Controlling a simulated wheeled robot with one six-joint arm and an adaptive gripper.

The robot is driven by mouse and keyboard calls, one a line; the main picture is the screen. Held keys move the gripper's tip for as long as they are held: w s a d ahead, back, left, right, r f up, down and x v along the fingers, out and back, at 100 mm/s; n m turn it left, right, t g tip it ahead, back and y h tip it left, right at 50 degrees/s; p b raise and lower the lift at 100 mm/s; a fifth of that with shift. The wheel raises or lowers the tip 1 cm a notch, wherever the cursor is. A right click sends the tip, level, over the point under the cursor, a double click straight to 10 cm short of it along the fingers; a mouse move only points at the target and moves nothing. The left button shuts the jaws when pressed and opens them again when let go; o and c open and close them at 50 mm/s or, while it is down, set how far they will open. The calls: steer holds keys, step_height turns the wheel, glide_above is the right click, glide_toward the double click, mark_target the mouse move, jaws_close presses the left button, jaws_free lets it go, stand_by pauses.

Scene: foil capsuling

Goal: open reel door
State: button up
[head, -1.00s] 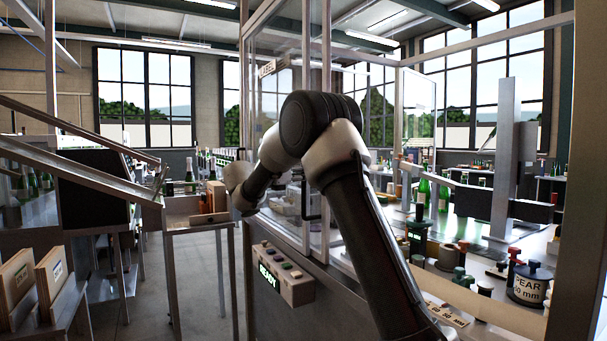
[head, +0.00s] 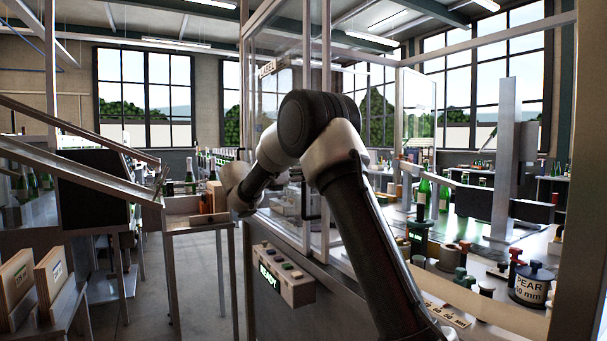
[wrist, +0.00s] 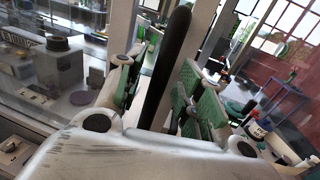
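The door is a clear pane in a pale metal frame (head: 326,120) on the glazed cabinet in the middle of the head view. Its black bar handle (head: 303,200) shows partly beside my arm. In the wrist view the handle (wrist: 168,65) stands as a thick dark bar, tilted in the picture. My gripper (wrist: 165,95) is open, with one green-padded finger to each side of the handle. A gap shows between the left finger and the bar; contact at the right finger is unclear. In the head view my arm hides the gripper. The door looks shut.
A control box reading READY (head: 285,275) sits on the cabinet front, below my arm. A small side table (head: 185,222) stands left of the cabinet. Bottles, stamps and a PEAR jar (head: 530,285) crowd the bench at right.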

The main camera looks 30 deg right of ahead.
steer(key=v, duration=1.1)
steer(key=shift+a, duration=0.1)
step_height(320, 180, down, 8)
steer(key=s+d+m+y, duration=0.1)
steer(key=m+y, duration=0.2)
steer(key=s+d+f+m+g+y, duration=0.1)
steer(key=s+f+m+g+y, duration=0.1)
steer(key=s+f+m+y, duration=0.3)
steer(key=s+d+f+g, duration=0.2)
steer(key=s+f, duration=0.1)
steer(key=s, duration=0.4)
steer(key=s+m+t+y, duration=0.2)
steer(key=s+m+y, duration=0.2)
steer(key=s, duration=1.1)
steer(key=s+a+m+t+y, duration=0.1)
steer(key=s+m+y, duration=0.4)
steer(key=s, duration=1)
steer(key=shift+a+m+t+y, duration=0.3)
steer(key=shift+m+t, duration=0.4)
steer(key=shift+m, duration=1.1)
